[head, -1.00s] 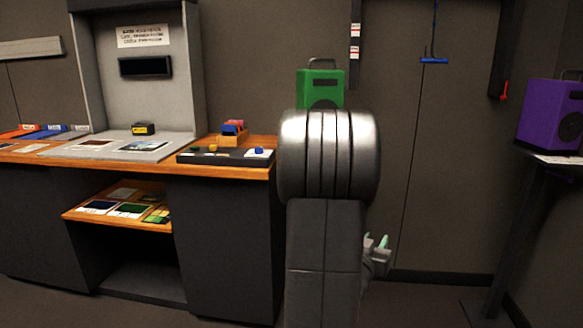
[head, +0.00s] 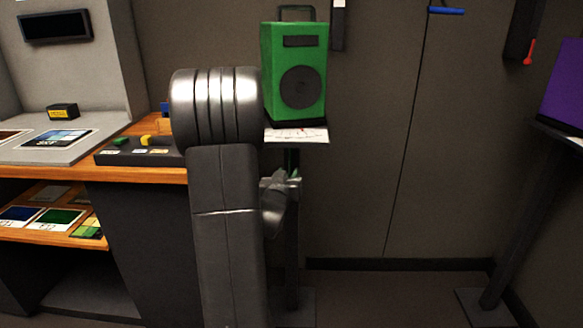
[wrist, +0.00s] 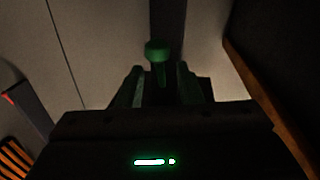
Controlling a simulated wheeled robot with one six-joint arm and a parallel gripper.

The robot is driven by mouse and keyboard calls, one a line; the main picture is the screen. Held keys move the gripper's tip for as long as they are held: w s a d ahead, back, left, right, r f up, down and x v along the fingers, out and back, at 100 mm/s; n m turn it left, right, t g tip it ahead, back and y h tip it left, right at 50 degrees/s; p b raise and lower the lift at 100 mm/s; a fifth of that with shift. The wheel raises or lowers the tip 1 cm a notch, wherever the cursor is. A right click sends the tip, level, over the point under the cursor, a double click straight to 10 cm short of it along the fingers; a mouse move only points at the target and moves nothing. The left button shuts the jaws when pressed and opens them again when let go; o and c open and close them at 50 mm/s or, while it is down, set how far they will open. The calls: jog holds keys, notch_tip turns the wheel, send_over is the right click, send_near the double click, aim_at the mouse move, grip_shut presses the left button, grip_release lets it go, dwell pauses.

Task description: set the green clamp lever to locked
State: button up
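The green clamp lever (wrist: 157,50) shows in the wrist view as a round green knob on a short stem. It stands against a dark post, just ahead of my gripper (wrist: 159,72). My gripper is open, with one greenish finger on each side of the lever's line and gaps on both sides. I cannot tell how deep the lever sits between the fingers. In the head view my arm hides most of my gripper, below the shelf of the green speaker (head: 295,70). The lever's locked or unlocked position cannot be read.
The green speaker's stand (head: 291,250) rises close to my arm. A wooden counter (head: 130,174) with a black panel (head: 130,157) is at the left. A purple speaker (head: 566,85) on another stand is at the right. The floor and wall between the stands are clear.

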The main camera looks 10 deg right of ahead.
aim_at(290, 169)
jog(key=x, duration=0.5)
jog(key=shift+w+d, duration=0.25)
jog(key=shift+w, duration=0.1)
jog(key=shift+c, duration=0.4)
grip_shut()
